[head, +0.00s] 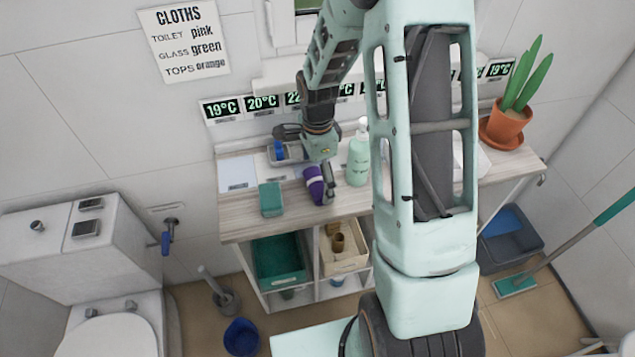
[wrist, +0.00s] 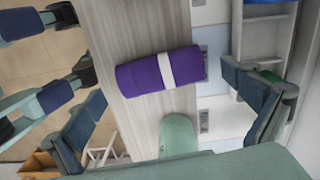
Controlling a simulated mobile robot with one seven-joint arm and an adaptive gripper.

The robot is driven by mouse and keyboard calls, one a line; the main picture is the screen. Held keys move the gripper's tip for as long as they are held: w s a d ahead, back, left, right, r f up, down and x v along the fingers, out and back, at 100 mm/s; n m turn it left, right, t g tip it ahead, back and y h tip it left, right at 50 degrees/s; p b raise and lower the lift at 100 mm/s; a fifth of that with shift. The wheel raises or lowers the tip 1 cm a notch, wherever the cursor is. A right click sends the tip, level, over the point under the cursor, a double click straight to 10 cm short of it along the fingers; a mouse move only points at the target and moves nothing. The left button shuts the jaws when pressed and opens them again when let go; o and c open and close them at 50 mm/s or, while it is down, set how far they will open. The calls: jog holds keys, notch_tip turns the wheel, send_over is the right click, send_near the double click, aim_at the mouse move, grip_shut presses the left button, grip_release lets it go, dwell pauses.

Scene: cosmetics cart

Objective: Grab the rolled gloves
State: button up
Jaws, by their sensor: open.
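The rolled gloves are a purple roll with a white band (wrist: 166,71). They lie on the light wood top of the cart in the wrist view, between my fingers in the picture. In the head view the purple roll (head: 314,184) sits near the front of the cart top, partly covered by my gripper. My gripper (wrist: 165,82) is open and empty, above the roll, with one finger to each side of it. I cannot tell how high above the roll the fingertips are.
A teal block (head: 271,199) lies left of the gloves, and a pale green pump bottle (head: 358,158) stands to their right. A grey tray (head: 272,160) is behind. A potted plant (head: 506,125) stands at the right end. The cart top's front edge is close to the gloves.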

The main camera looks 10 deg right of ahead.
jog(key=shift+f, duration=1)
jog(key=shift+c, duration=0.6)
jog(key=c, duration=1.1)
jog(key=shift+c, duration=0.2)
